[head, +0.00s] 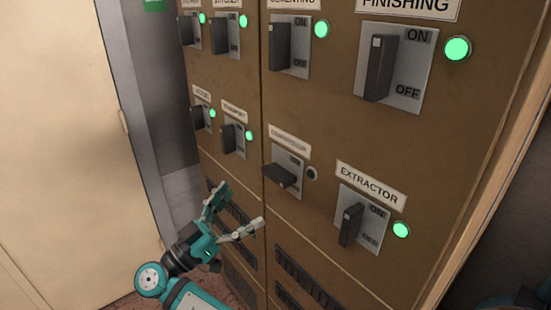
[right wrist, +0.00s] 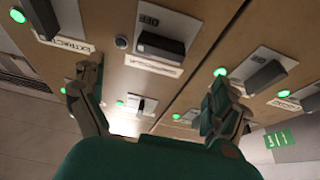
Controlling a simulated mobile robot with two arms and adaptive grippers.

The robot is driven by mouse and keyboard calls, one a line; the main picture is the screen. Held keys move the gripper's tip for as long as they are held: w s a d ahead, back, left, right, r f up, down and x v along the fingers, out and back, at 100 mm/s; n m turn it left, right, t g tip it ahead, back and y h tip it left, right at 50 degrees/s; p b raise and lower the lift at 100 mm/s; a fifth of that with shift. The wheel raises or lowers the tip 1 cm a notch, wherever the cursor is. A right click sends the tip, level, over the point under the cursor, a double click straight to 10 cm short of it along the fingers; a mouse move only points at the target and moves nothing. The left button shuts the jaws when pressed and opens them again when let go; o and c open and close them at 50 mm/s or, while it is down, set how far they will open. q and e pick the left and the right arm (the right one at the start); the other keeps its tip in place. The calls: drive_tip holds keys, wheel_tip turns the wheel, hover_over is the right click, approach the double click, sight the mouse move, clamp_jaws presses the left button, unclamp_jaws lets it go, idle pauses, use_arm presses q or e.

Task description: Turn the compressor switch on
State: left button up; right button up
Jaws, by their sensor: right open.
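The compressor switch (head: 280,177) appears to be the one in the lower row of the brown cabinet whose lamp (head: 312,173) is dark. Its handle lies sideways, unlike the upright handles around it, and its label (head: 290,139) is too blurred to read in the head view. In the right wrist view the same switch (right wrist: 160,46) shows upside down between my fingers' directions, beside its dark lamp (right wrist: 121,42). My right gripper (head: 243,206) is open and empty, below and left of the switch, apart from it. My left gripper is not in view.
The extractor switch (head: 350,225) is to the right with a green lamp (head: 401,230). The finishing switch (head: 381,68) is above it, also lit green. Vent slots (head: 305,275) run along the cabinet's lower part. A pale door panel (head: 65,130) stands at left.

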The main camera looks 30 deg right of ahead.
sight(272, 178)
drive_tip(key=p+x, duration=0.7)
drive_tip(key=x, duration=0.2)
drive_tip(key=shift+d+r, duration=0.15)
drive_tip(key=shift+w+d+p, duration=0.1)
drive_tip(key=shift+d+p, duration=0.3)
drive_tip(key=shift+d, duration=0.2)
drive_tip(key=c, duration=1.1)
